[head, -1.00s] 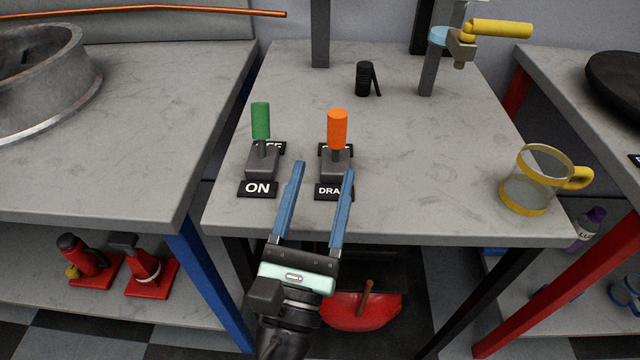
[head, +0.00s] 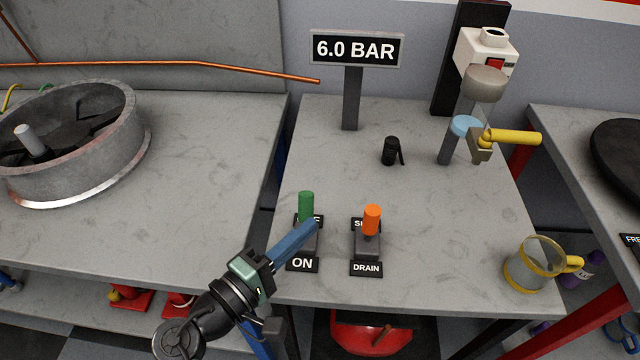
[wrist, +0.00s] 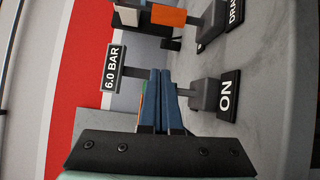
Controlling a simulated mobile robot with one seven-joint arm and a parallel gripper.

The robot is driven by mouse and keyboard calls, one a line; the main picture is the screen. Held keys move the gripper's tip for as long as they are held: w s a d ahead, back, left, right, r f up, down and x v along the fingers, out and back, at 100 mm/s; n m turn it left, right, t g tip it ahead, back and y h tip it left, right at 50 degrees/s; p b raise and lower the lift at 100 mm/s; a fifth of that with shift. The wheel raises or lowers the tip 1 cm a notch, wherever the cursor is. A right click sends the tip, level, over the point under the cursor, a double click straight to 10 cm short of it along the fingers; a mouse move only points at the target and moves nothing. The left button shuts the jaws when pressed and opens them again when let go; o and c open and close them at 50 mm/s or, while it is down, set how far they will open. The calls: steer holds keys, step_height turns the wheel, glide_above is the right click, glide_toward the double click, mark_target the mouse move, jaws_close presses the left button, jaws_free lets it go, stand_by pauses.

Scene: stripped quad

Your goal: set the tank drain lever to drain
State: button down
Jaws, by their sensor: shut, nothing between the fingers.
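The drain lever has an orange handle (head: 372,220) on a dark base (head: 368,245). A DRAIN plate (head: 366,269) lies on its near side, and a partly hidden plate starting with S lies on its far side. The handle stands roughly upright and covers part of the far plate. In the wrist view the orange handle (wrist: 168,16) shows at the top. My gripper (head: 312,226) is shut and empty, left of the orange lever. Its fingertips overlap the green lever (head: 306,204) in the head view; whether they touch it I cannot tell.
The green lever has an ON plate (head: 302,265) in front. A black canister-like object (head: 390,151), a yellow-handled valve (head: 512,137) and a 6.0 BAR sign (head: 356,49) stand behind. A yellow-rimmed mug (head: 533,265) is at the right.

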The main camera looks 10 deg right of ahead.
mark_target(371, 221)
steer(key=shift+a+r+m, duration=0.1)
steer(key=shift+a+m, duration=0.15)
steer(key=shift+m, duration=0.15)
steer(key=shift+g, duration=0.4)
steer(key=x, duration=0.9)
steer(key=shift+d, duration=0.2)
steer(key=shift+s+d+p, duration=0.2)
steer(key=shift+s+d, duration=0.1)
steer(key=shift+s, duration=0.3)
steer(key=shift+s+d+p, duration=0.2)
steer(key=shift+s+d, duration=0.1)
steer(key=shift+s, duration=0.25)
steer(key=shift+s+d, duration=0.15)
steer(key=shift+s, duration=0.4)
steer(key=shift+b, duration=0.45)
